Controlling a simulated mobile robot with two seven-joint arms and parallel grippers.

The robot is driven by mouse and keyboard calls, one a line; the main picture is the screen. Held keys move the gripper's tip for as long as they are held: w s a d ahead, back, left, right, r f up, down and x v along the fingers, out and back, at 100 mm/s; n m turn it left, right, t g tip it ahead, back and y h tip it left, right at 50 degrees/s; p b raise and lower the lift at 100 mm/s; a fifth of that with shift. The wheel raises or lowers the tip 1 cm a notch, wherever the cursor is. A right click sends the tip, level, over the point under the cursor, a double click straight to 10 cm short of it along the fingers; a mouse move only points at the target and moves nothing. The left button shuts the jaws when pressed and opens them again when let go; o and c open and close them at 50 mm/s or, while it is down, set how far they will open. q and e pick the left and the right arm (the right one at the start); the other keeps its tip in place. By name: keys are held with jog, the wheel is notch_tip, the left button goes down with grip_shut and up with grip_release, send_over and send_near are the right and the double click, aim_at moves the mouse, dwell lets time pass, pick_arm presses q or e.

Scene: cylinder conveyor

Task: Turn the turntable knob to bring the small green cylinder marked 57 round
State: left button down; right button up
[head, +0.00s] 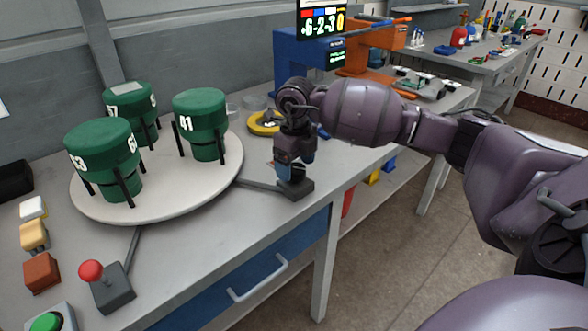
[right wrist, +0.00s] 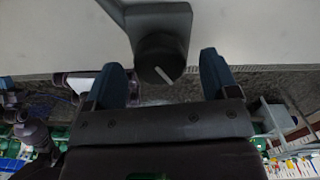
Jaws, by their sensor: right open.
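The round grey turntable (head: 165,195) carries three green cylinders in black upright holders. The back-left cylinder (head: 120,96) shows a partly hidden white number that looks like 57. Another cylinder (head: 200,110) is marked 41, and the front-left one (head: 98,145) has white numbers partly behind its posts. The dark knob (right wrist: 158,58) with a white line sits on a black base (head: 297,188) at the table edge, linked to the turntable. My right gripper (head: 294,168) points down over it, open. In the right wrist view its fingers (right wrist: 162,75) stand either side of the knob, with gaps visible. My left gripper is out of view.
A red-topped joystick (head: 92,272), a green button (head: 46,322) and several coloured blocks (head: 41,270) lie at front left. A yellow ring (head: 264,123) lies behind my right gripper. Blue and orange machines (head: 300,60) stand further back. The table front near the drawer is clear.

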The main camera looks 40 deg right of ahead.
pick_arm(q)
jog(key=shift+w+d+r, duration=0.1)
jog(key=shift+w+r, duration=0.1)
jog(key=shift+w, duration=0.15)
pick_arm(e)
jog(key=shift+f, duration=0.75)
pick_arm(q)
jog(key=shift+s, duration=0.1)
pick_arm(e)
jog(key=c, duration=0.9)
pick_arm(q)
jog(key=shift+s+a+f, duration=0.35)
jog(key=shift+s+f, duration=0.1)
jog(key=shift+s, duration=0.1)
